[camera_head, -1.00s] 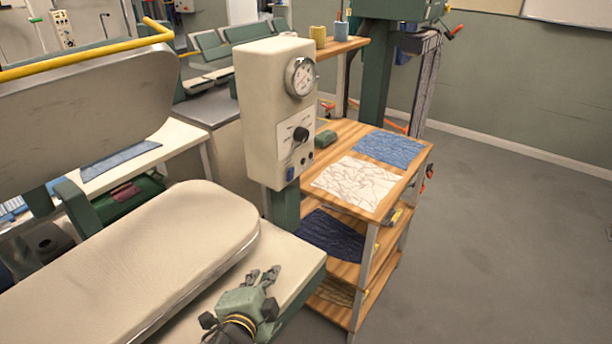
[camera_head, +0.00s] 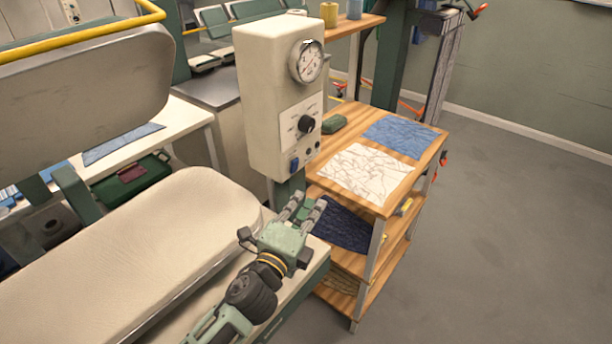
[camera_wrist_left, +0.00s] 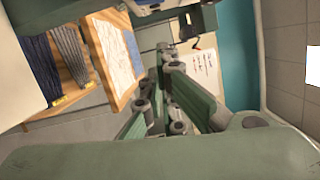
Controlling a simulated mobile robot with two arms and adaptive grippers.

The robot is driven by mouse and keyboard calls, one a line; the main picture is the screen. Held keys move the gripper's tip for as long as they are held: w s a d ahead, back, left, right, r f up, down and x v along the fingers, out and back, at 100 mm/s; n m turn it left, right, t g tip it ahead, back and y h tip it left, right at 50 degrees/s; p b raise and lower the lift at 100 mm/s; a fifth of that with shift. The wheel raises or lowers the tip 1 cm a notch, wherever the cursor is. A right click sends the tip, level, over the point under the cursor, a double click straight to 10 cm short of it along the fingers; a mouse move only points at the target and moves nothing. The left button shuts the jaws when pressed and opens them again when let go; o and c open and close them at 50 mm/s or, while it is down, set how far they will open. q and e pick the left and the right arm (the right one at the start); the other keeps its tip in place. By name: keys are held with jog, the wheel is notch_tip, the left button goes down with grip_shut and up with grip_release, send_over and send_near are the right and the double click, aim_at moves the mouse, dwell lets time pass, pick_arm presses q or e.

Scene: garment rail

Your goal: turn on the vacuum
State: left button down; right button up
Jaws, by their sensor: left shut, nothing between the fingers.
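A cream control box (camera_head: 266,110) stands on a green post behind the pressing table. Its front carries a round gauge (camera_head: 307,62), a black knob (camera_head: 306,125) on a pale label plate, a blue switch (camera_head: 294,165) at the lower left and small dark buttons (camera_head: 313,149). I cannot read which control is for the vacuum. My left gripper (camera_head: 305,206) is shut and empty, just below the box and apart from the controls. Its fingers point up and away from me; they also show in the left wrist view (camera_wrist_left: 165,62). My right gripper is not in view.
The padded pressing board (camera_head: 130,255) lies at left, under a raised press head (camera_head: 90,85) with a yellow bar (camera_head: 90,45). A wooden shelf cart (camera_head: 395,195) with folded cloths stands close to the right of the box. Open floor (camera_head: 520,210) lies farther right.

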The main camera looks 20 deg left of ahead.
aim_at(295, 166)
pick_arm(q)
jog(key=w+a+p, duration=0.2)
jog(key=w+a, duration=0.1)
jog(key=w, duration=0.5)
jog(key=shift+r+p, duration=0.35)
jog(key=shift+r, duration=0.05)
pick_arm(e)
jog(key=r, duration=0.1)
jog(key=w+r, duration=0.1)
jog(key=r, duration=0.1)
pick_arm(q)
jog(key=shift+w, duration=0.1)
